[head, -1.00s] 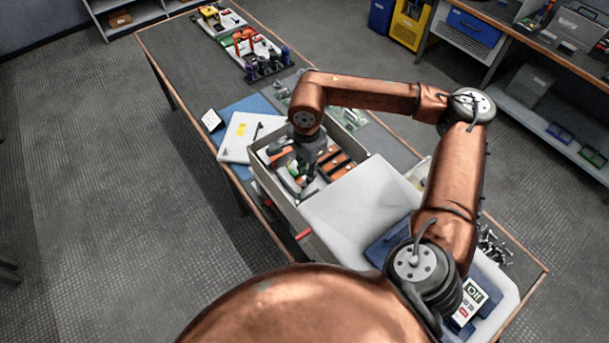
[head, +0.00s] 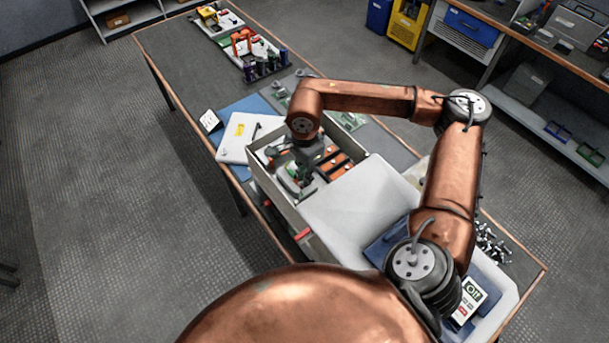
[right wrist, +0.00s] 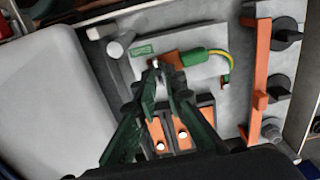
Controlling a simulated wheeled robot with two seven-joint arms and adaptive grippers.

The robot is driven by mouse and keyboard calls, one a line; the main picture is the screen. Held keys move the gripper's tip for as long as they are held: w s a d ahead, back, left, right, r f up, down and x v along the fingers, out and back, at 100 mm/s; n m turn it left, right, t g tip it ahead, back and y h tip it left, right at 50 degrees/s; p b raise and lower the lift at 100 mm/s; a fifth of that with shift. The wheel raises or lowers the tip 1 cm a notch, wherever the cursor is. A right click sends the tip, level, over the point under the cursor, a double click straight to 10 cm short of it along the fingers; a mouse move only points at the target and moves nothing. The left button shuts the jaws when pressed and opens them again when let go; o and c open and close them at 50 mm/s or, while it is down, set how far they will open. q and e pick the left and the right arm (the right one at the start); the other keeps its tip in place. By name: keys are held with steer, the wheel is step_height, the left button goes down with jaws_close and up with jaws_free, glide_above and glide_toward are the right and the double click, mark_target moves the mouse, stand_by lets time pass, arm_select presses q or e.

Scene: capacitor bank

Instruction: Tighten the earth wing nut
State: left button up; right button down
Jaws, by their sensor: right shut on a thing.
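The open capacitor cabinet (head: 279,208) lies on the bench with its pale lid swung toward me. My right gripper (right wrist: 157,74) reaches down into it from above, and also shows in the head view (head: 294,184). Its green fingers are closed around the small earth wing nut (right wrist: 155,64), which they mostly hide. The nut sits at an orange piece beside a green label (right wrist: 143,50). A green-and-yellow earth lead (right wrist: 205,58) runs right from there. I cannot tell how tight the nut sits. My left gripper is out of view.
An orange bar with dark round parts (right wrist: 260,85) stands right of the fingers. Orange strips (right wrist: 182,130) lie below them. The pale lid (right wrist: 45,95) is at left. A white panel (head: 240,137) lies beyond the cabinet, and loose bolts (head: 491,243) lie at the right.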

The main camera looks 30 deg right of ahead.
steer(key=m+b, duration=0.1)
steer(key=m, duration=0.1)
steer(key=shift+f+m, duration=0.1)
steer(key=shift+m, duration=0.2)
steer(key=m, duration=0.3)
steer(key=shift+s+b, duration=0.1)
steer(key=shift+b, duration=0.25)
steer(key=c, duration=2.3)
jaws_free()
steer(key=shift+r, duration=0.35)
step_height(320, 180, up, 12)
steer(key=shift+f, duration=0.2)
steer(key=shift+f, duration=0.1)
